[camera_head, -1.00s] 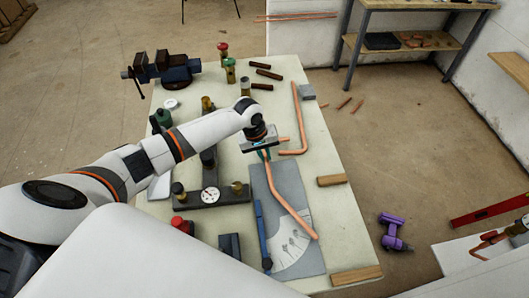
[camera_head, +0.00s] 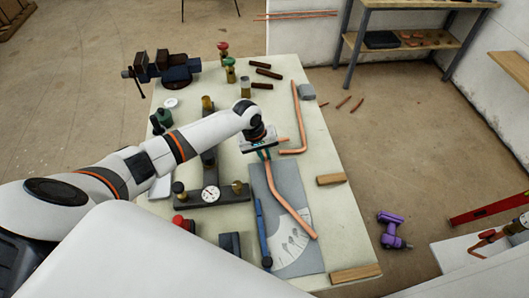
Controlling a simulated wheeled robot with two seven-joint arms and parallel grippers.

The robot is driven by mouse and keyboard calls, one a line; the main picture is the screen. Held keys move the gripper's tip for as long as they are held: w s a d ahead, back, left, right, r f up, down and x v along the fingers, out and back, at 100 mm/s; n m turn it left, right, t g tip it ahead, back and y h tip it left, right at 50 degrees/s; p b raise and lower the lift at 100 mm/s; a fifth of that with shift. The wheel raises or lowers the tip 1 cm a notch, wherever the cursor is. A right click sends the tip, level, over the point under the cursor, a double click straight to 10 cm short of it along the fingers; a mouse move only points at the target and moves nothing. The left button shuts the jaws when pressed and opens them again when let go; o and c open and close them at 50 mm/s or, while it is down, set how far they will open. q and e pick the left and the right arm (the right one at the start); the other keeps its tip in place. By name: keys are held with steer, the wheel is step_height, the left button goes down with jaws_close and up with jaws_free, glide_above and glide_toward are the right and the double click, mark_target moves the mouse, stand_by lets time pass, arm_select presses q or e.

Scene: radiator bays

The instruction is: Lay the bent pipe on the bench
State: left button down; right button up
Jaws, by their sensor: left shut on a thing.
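A bent copper pipe (camera_head: 283,192) extends from my left gripper (camera_head: 265,154) toward the viewer over a grey board with a white angle scale (camera_head: 292,247). The gripper is shut on the pipe near its far end. I cannot tell whether the pipe touches the board. The pale bench (camera_head: 335,220) lies beneath. A second bent copper pipe (camera_head: 298,113) lies on the bench beyond the gripper, to the right. My right gripper is not in view.
A blue vise (camera_head: 173,70) sits at the bench's far left corner. A dark fixture with a dial gauge (camera_head: 210,194), valves and small wooden blocks (camera_head: 331,180) stand around. A purple drill (camera_head: 393,231) lies to the right of the bench. Bare bench top shows along the right side.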

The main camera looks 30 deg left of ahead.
arm_select(q)
steer(key=shift+f, duration=0.25)
steer(key=c, duration=1.4)
jaws_free()
steer(key=shift+o, duration=0.2)
steer(key=shift+r, duration=0.1)
steer(key=b+v, duration=0.1)
steer(key=v, duration=1.1)
